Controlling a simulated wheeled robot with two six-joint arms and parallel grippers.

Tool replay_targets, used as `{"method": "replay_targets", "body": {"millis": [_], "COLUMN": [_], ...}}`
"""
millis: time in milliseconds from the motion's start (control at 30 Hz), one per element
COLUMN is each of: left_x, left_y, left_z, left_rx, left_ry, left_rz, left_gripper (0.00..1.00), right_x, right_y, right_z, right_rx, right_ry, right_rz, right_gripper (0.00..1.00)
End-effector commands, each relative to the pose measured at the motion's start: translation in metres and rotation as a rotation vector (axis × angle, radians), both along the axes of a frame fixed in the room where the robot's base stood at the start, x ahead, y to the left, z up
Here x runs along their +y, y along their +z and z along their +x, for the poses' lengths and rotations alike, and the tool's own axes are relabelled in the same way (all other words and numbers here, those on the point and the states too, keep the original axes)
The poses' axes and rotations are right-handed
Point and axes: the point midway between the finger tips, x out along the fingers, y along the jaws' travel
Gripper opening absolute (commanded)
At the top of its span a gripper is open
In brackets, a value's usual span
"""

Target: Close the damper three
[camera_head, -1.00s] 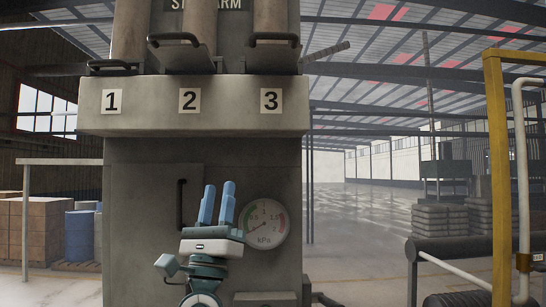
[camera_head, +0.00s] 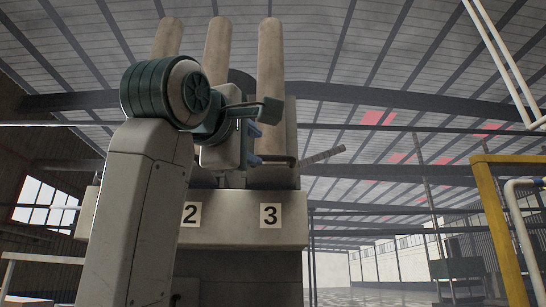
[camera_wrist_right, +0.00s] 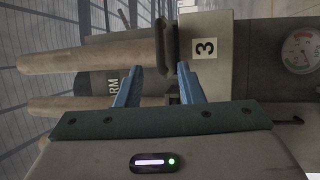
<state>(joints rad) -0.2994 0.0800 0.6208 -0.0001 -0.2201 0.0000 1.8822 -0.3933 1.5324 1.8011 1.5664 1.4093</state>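Damper three is the slide plate (camera_head: 268,178) under the right-hand pipe (camera_head: 271,85), above the white label 3 (camera_head: 271,215). Its dark bar handle (camera_wrist_right: 162,45) shows upright in the right wrist view, beside label 3 (camera_wrist_right: 204,48). My right gripper (camera_head: 254,145) is raised in front of the pipes, close to damper three. In the right wrist view its two blue fingers (camera_wrist_right: 160,78) stand apart, with the handle's lower end between or just beyond their tips. I cannot tell whether they touch it. My left gripper is not in view.
Label 2 (camera_head: 191,214) is partly covered by my right arm, which also hides label 1 and much of the machine's left side. A pressure gauge (camera_wrist_right: 299,50) is at the right of the wrist view. A yellow frame (camera_head: 503,225) stands at the right.

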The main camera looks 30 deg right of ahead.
Motion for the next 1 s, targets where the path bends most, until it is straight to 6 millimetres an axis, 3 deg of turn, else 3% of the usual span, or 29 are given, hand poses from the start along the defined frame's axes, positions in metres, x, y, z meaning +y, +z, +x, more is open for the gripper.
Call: {"method": "replay_targets", "body": {"millis": [167, 700, 1000], "left_x": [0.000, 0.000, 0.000], "left_y": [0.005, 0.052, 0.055], "left_z": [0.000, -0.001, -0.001], "left_rx": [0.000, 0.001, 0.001], "left_ry": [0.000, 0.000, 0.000], "left_rz": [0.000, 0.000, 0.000], "left_gripper": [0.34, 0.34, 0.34], "right_x": [-0.001, -0.073, -0.082], "right_y": [0.006, 0.022, 0.021], "right_z": [0.000, 0.051, 0.058], "right_rx": [-0.005, -0.005, -0.006], "right_ry": [0.025, 0.021, 0.024], "right_rz": [0.022, 0.020, 0.018], "right_gripper": [0.34, 0.34, 0.34]}}
